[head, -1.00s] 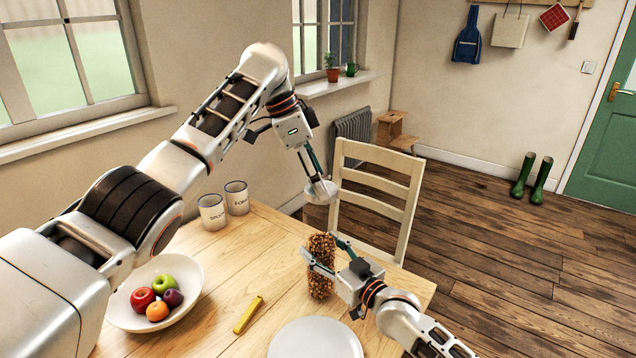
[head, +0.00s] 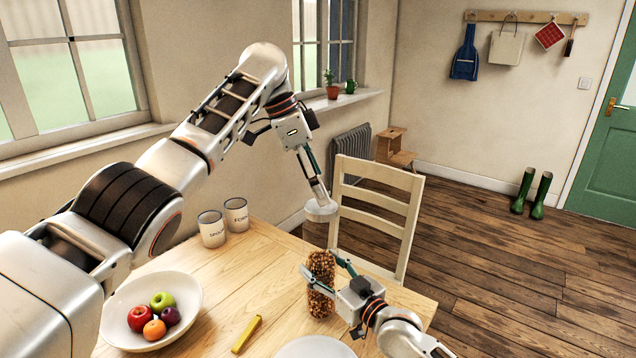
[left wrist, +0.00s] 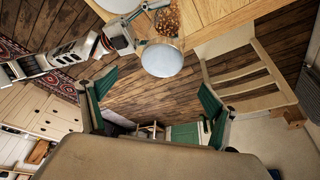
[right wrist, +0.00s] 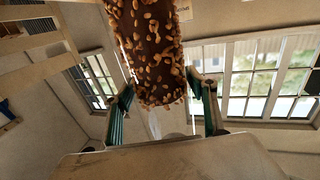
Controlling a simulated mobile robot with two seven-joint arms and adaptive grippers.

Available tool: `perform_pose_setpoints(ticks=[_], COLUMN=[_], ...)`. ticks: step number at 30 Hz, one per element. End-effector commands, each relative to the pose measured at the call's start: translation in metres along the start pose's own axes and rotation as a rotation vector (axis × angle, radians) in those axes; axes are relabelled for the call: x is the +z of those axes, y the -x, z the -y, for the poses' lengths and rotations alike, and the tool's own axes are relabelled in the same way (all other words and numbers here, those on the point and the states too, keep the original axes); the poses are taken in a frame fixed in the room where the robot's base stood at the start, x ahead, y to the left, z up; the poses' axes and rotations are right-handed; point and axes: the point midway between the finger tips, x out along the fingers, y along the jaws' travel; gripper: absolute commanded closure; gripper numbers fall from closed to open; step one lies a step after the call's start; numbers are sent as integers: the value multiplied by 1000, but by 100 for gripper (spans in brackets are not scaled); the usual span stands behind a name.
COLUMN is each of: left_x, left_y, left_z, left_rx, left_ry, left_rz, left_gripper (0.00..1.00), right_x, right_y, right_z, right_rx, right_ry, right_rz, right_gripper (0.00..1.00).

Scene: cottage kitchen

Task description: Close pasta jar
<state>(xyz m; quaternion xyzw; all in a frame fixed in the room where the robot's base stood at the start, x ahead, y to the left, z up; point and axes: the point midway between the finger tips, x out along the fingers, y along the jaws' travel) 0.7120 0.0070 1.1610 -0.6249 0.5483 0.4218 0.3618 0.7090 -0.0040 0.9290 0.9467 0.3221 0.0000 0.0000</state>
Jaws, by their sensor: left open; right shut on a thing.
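The pasta jar (head: 320,285), a clear cylinder full of brown pieces, stands upright near the table's far right edge. My right gripper (head: 320,268) is shut around its side; the right wrist view also shows the jar (right wrist: 152,50) between the fingers. The round pale lid (head: 321,210) is above the jar with a visible gap, roughly level, at the tips of my left gripper (head: 316,192). In the left wrist view the fingers are spread wide and the lid (left wrist: 162,61) shows beyond them, partly overlapping the jar (left wrist: 167,20). I cannot tell whether the fingers touch the lid.
A white plate (head: 315,347) lies in front of the jar. A yellow object (head: 246,334) and a fruit bowl (head: 190,290) are to the left. Two white mugs (head: 212,230) stand at the back left. A wooden chair (head: 375,205) is close behind the table.

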Motion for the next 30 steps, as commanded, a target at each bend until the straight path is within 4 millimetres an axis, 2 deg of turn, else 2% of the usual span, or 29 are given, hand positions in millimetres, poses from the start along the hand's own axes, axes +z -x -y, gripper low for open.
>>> perform_pose_setpoints(ticks=[4,15,19,27,28,30], left_x=[0,0,0,0,0,0], left_y=[12,66,74,75,75,75], left_z=[0,0,0,0,0,0], left_rx=[-1,-1,0,0,0,0], left_ry=[0,1,0,0,0,0], left_rz=[0,0,0,0,0,0], left_gripper=[12,12,12,12,12,12], right_x=[0,0,0,0,0,0], right_y=[0,0,0,0,0,0], right_z=[-1,-1,-1,-1,-1,-1], right_rx=[1,1,1,1,1,1], right_ry=[3,3,3,3,3,3], right_rz=[0,0,0,0,0,0], right_gripper=[100,100,100,100,41,24])
